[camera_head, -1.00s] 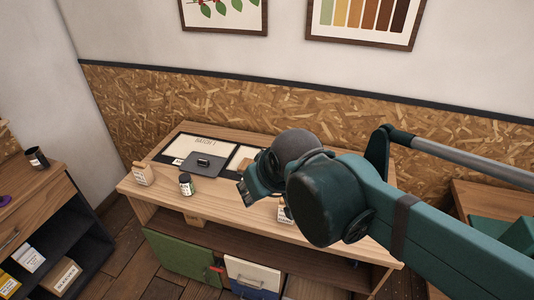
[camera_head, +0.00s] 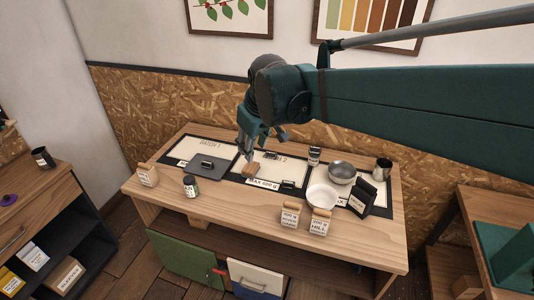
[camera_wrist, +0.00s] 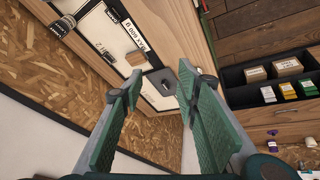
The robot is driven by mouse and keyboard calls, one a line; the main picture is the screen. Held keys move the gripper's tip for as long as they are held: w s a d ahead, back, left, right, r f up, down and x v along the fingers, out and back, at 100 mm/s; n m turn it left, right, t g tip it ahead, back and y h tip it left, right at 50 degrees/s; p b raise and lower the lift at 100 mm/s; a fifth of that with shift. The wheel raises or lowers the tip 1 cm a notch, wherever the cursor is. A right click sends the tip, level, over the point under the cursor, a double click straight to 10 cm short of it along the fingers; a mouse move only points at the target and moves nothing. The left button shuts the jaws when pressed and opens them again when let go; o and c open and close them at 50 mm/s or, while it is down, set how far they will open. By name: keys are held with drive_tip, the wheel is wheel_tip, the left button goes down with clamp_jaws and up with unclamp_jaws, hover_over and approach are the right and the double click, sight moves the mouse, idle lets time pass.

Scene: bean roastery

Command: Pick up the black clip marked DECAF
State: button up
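Small black clips lie on the table, and I cannot read DECAF on any of them. One black clip (camera_head: 271,155) lies at the back of the BATCH 2 mat and also shows in the wrist view (camera_wrist: 103,48). Another black clip (camera_head: 288,184) lies at that mat's front edge and shows in the wrist view (camera_wrist: 113,15). A small black piece (camera_head: 207,163) sits on the dark flat plate (camera_head: 212,171). My gripper (camera_head: 261,147) is above the left part of the BATCH 2 mat. In the wrist view my gripper (camera_wrist: 161,78) is open and empty, its fingers well apart.
A wooden block (camera_head: 251,170) lies near the gripper. To the right stand a canister (camera_head: 314,156), a metal bowl (camera_head: 342,172), a white bowl (camera_head: 322,196), a metal cup (camera_head: 382,169) and a black bag (camera_head: 364,200). A dark jar (camera_head: 190,186) stands at front left. The front strip is partly clear.

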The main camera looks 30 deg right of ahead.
drive_tip(key=w+d+f+n+g, duration=0.15)
drive_tip(key=w+d, duration=0.35)
drive_tip(key=w, duration=0.6)
drive_tip(key=n+g, duration=0.3)
drive_tip(key=n, duration=0.2)
hover_over(272, 153)
drive_tip(key=shift+y, duration=0.3)
drive_tip(key=f, duration=2.5)
drive_tip(key=shift+a+f, duration=0.1)
drive_tip(key=shift+a, duration=0.25)
drive_tip(key=shift+w+d+f, duration=0.15)
drive_tip(key=shift+d+f, duration=0.15)
drive_tip(key=shift+f, duration=0.25)
drive_tip(key=shift+f, duration=1.3)
